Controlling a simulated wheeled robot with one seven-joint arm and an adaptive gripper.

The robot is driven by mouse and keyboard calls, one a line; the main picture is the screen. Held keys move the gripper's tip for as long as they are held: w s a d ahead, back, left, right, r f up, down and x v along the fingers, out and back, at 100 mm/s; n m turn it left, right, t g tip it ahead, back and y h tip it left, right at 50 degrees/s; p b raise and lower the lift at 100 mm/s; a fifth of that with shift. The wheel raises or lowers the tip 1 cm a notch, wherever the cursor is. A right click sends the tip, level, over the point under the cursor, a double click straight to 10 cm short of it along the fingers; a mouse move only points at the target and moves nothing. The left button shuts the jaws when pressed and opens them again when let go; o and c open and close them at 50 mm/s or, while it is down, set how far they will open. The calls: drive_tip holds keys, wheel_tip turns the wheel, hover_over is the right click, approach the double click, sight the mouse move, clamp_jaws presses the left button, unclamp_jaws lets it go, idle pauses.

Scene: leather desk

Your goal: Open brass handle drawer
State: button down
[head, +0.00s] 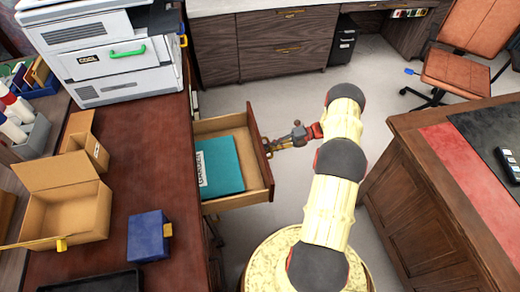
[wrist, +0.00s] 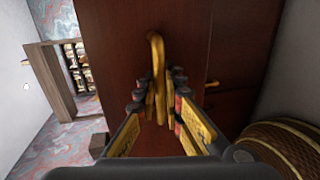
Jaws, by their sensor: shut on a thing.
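The drawer (head: 262,180) is pulled out from the dark wooden desk on the left, and its inside shows from above. A teal binder (head: 220,167) with a white label lies in it. My gripper (head: 272,147) is at the outer face of the drawer front in the head view. In the wrist view, the brass handle (wrist: 156,60) stands out from the dark drawer front (wrist: 110,60). My gripper (wrist: 163,100) has its fingers on both sides of the handle and is shut on it. The lower part of the handle is partly hidden between the fingers.
On the desk top (head: 155,190) are a printer (head: 110,50), an open cardboard box (head: 70,215) and a blue box (head: 149,235). Another desk (head: 420,190) stands to the right. Free floor (head: 240,105) lies between the furniture. An orange chair (head: 465,75) is at upper right.

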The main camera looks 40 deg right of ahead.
drive_tip(key=shift+s+d, duration=0.2)
drive_tip(key=shift+d, duration=0.2)
drive_tip(key=c, duration=2)
unclamp_jaws()
drive_tip(key=shift+o, duration=0.2)
drive_tip(key=shift+d, duration=0.1)
drive_tip(key=v, duration=1.1)
drive_tip(key=shift+d, duration=0.4)
drive_tip(key=shift+s, duration=0.15)
